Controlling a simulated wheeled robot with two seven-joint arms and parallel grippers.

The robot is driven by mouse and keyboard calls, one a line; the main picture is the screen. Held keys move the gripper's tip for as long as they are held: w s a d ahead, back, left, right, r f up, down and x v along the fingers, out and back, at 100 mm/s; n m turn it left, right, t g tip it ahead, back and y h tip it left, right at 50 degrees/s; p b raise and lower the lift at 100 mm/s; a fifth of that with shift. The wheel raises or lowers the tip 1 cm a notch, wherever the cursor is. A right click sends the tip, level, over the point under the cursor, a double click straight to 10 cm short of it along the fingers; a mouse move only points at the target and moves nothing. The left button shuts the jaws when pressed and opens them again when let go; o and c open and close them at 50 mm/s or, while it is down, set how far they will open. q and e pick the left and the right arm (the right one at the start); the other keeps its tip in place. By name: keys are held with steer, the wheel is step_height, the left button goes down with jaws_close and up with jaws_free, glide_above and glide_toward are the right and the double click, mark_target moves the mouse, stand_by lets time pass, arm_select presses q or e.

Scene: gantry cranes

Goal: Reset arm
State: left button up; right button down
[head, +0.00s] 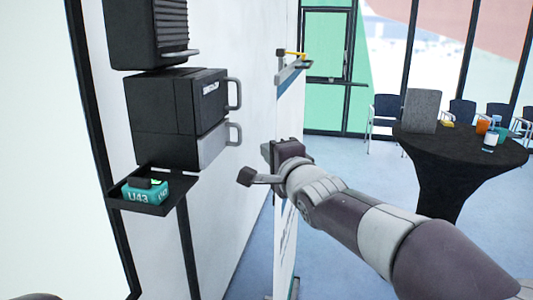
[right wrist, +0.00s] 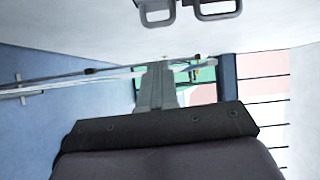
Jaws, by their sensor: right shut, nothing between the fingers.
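My right arm reaches in from the lower right in the head view. Its gripper (head: 283,150) is at the middle, in front of the white wall and to the right of the black machine, apart from it. In the right wrist view the gripper's grey fingers (right wrist: 155,80) are together with nothing between them. My left gripper is not in view.
A black machine (head: 165,115) with two handles hangs on the left wall. Below it, a black tray (head: 150,208) holds a teal box (head: 145,194) marked U43. A black round table (head: 455,155) with small items stands right. Chairs line the windows; blue floor lies between.

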steer(key=s+d+f+n+g+h, duration=0.1)
steer(key=s+d+f+n+g, duration=0.15)
steer(key=f, duration=0.35)
steer(key=s+d+f+n+g+h, duration=0.2)
steer(key=s+f+n, duration=0.2)
steer(key=f, duration=0.3)
steer(key=s+d+f+n+g+h, duration=0.1)
steer(key=s+d+f+n+g, duration=0.1)
steer(key=s+f+n, duration=0.3)
steer(key=s+d+f+n+g, duration=0.1)
steer(key=s+d+f+g, duration=0.2)
steer(key=s+f, duration=0.2)
steer(key=s+d+f+g+h, duration=0.1)
steer(key=s+d+f+g, duration=0.2)
steer(key=s+f, duration=0.3)
steer(key=s+d+f+n+g+b, duration=0.1)
steer(key=s+d+f+g, duration=0.2)
steer(key=s+f, duration=0.2)
step_height(320, 180, down, 4)
steer(key=shift+s+r+n+h, duration=0.1)
steer(key=shift+s+n+h, duration=0.25)
steer(key=shift+h, duration=0.05)
